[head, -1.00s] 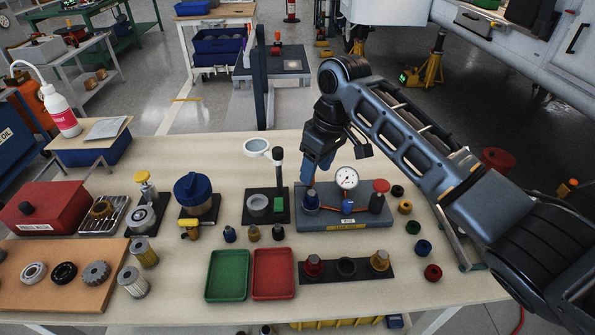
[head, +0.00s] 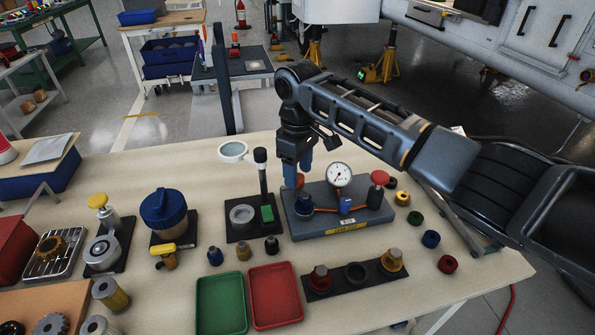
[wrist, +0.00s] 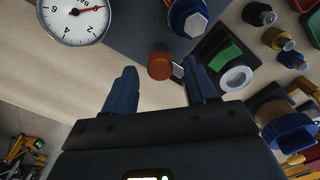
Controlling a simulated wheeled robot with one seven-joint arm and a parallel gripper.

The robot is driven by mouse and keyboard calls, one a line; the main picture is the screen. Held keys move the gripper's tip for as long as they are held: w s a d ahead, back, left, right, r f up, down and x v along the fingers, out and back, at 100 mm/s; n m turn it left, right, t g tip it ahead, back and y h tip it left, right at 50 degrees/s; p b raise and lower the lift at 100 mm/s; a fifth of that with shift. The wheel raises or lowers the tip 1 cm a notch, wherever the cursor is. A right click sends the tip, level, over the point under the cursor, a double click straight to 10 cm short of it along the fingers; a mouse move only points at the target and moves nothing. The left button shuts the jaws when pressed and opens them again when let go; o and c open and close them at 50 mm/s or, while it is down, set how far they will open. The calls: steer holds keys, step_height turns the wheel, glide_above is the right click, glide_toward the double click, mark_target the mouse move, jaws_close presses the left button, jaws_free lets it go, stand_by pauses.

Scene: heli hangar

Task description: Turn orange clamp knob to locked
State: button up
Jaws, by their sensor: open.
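The orange clamp knob (wrist: 160,66) is a short round cap at the edge of the grey fixture base (wrist: 130,28) in the wrist view. In the head view a bit of the orange knob (head: 299,181) shows at the back left of the grey leak-test fixture (head: 335,222), mostly hidden by my fingers. My gripper (head: 298,172) is open and points down there. In the wrist view my gripper's blue fingers (wrist: 160,72) lie to either side of the knob, apart from it. A small pale piece shows beside the knob. Its turn position cannot be told.
The fixture also carries a dial gauge (head: 340,175), a blue fitting (head: 304,204) close to my fingers and a red-topped knob (head: 379,178). A black post stand (head: 263,190) is just left. Green (head: 221,302) and red (head: 275,295) trays lie in front.

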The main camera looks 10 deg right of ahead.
steer(key=shift+f, duration=0.45)
steer(key=shift+c, duration=0.3)
steer(key=c, duration=1)
